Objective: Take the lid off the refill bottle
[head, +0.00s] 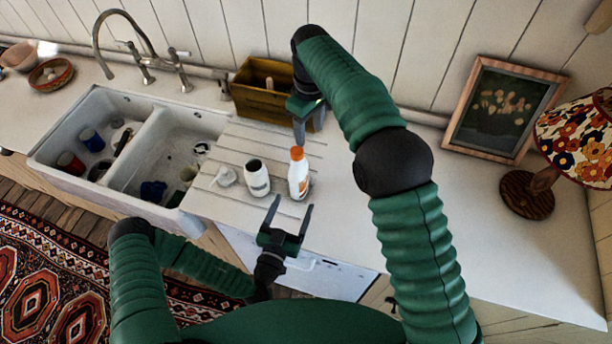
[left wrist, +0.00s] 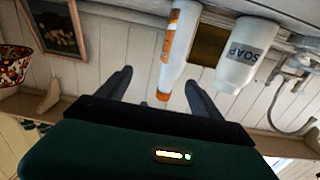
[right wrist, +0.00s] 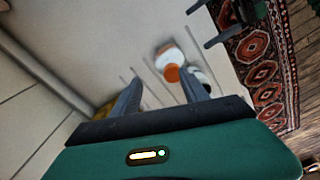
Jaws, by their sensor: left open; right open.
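The refill bottle (head: 299,184) is white with an orange label and stands upright on the ribbed drainboard. Its orange lid (head: 297,153) is on top; it also shows in the left wrist view (left wrist: 162,95) and right wrist view (right wrist: 172,73). My left gripper (head: 291,203) is open on the near side of the bottle, with nothing between its fingers. My right gripper (head: 309,132) is open above and behind the lid, fingers pointing down, not touching it. A white soap bottle (head: 257,180), marked SOAP in the left wrist view (left wrist: 238,55), stands left of the refill bottle with a dark, open top.
A white pump top (head: 225,177) lies left of the soap bottle. A wooden box (head: 255,97) stands behind, close to my right gripper. A double sink (head: 165,130) holding cups is at left. A picture frame (head: 505,158) and lamp (head: 530,190) stand at right; the counter between is clear.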

